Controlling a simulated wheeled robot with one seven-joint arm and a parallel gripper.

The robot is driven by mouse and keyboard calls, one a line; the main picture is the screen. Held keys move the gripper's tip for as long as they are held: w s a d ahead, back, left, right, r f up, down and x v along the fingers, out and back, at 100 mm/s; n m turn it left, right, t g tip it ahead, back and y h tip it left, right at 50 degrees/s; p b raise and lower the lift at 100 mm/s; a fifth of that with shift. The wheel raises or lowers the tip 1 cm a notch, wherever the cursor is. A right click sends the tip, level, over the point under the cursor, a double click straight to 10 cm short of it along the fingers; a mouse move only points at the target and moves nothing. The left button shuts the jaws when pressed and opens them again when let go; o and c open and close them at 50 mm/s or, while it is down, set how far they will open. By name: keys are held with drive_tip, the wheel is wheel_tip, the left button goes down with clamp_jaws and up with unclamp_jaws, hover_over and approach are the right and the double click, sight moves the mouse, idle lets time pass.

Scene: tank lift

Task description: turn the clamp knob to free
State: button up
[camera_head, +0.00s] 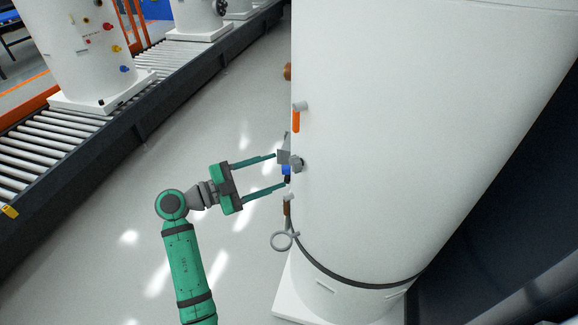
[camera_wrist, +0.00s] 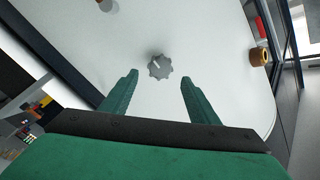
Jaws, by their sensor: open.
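The clamp knob looks to be the grey lobed knob (camera_wrist: 160,67) on the white tank's (camera_wrist: 205,40) wall in the wrist view, with a pale pointer mark on its face. In the head view a grey knob-like part (camera_head: 297,164) shows on the left side of the tank (camera_head: 420,120). My gripper (camera_head: 281,171) is open and empty, its fingers pointing at the tank's side. In the wrist view my gripper (camera_wrist: 159,77) has one finger on each side of the knob's line; the knob shows between and beyond the fingertips. I cannot tell the exact gap.
An orange-handled valve (camera_head: 296,120) sits above the knob, and a blue part (camera_head: 286,169) beside it. A grey ring (camera_head: 284,240) hangs below. A brown fitting (camera_wrist: 259,57) is at right in the wrist view. A roller conveyor (camera_head: 60,135) carries other tanks; floor between is clear.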

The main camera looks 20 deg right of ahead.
sight(292, 166)
drive_tip(key=d, duration=0.6)
drive_tip(key=shift+w, duration=0.4)
drive_tip(key=c, duration=1)
